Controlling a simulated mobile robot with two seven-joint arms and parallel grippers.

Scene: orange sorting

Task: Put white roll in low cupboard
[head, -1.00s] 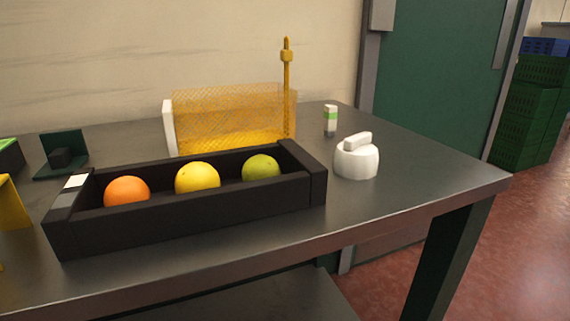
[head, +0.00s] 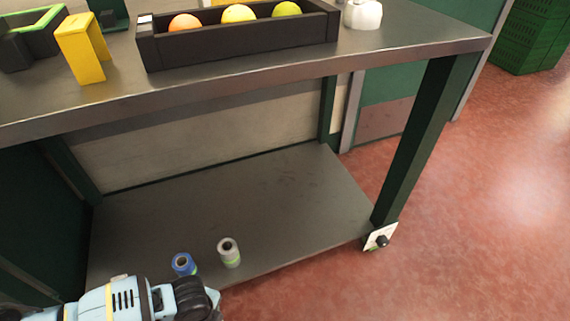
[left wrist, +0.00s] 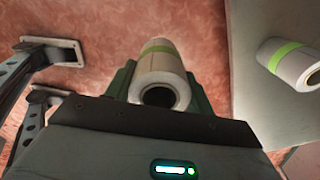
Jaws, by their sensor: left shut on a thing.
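In the left wrist view, my left gripper (left wrist: 160,80) is shut on a white roll (left wrist: 158,62) with a green band. The roll's open end faces the camera, and reddish floor shows behind it. In the head view, my left arm (head: 130,299) comes in at the bottom left; its fingers and the held roll are hidden there. Another white roll (head: 229,252) stands on the low shelf (head: 290,195) under the table; a white roll with a green band (left wrist: 290,62) also shows at the right of the wrist view. No cupboard door is clearly seen. My right gripper is not in view.
A blue roll (head: 183,264) stands beside the white one near the shelf's front edge. A green table leg (head: 420,140) bounds the shelf at right, and the tabletop (head: 250,72) overhangs it. Most of the shelf is bare. Open red floor (head: 480,230) lies at right.

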